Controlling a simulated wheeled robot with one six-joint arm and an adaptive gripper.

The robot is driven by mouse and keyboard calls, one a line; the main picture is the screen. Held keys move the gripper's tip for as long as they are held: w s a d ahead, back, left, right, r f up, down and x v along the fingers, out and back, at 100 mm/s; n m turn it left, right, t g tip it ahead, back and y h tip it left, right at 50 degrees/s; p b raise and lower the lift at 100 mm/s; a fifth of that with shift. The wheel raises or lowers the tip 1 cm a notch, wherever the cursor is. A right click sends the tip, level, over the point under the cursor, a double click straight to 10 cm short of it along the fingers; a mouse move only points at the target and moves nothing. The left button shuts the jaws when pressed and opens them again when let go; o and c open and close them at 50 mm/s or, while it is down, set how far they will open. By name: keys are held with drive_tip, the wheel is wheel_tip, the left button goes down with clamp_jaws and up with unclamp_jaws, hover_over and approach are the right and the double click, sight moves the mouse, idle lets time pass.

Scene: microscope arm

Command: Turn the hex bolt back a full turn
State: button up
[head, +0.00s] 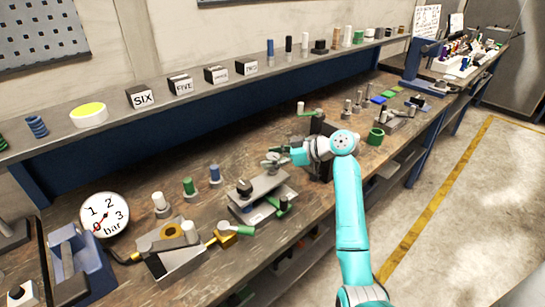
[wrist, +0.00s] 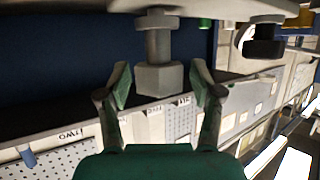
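The grey metal hex bolt (wrist: 158,78) shows in the wrist view, its six-sided head between the two fingers of my gripper (wrist: 160,70). Its shank runs from the head to a hex collar at a pale plate (wrist: 215,9). My gripper is open, with a visible gap on each side of the bolt head. In the head view, my gripper (head: 279,158) is at the bolt above a grey block fixture (head: 264,187) on the bench. The bolt is small and partly hidden by the fingers there.
A black knob (head: 244,187) stands on the fixture, with a green handle (head: 282,206) at its front. A valve assembly (head: 172,244) and pressure gauge (head: 103,214) are at left. Small posts and a green ring (head: 376,136) stand at right. A shelf (head: 205,93) runs behind.

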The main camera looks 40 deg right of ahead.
drive_tip(key=shift+r, duration=0.1)
drive_tip(key=shift+s+d+r, duration=0.25)
drive_tip(key=shift+s+d, duration=0.15)
drive_tip(key=shift+s, duration=0.05)
drive_tip(key=v, duration=1)
drive_tip(key=shift+s+d, duration=0.15)
drive_tip(key=shift+s, duration=0.2)
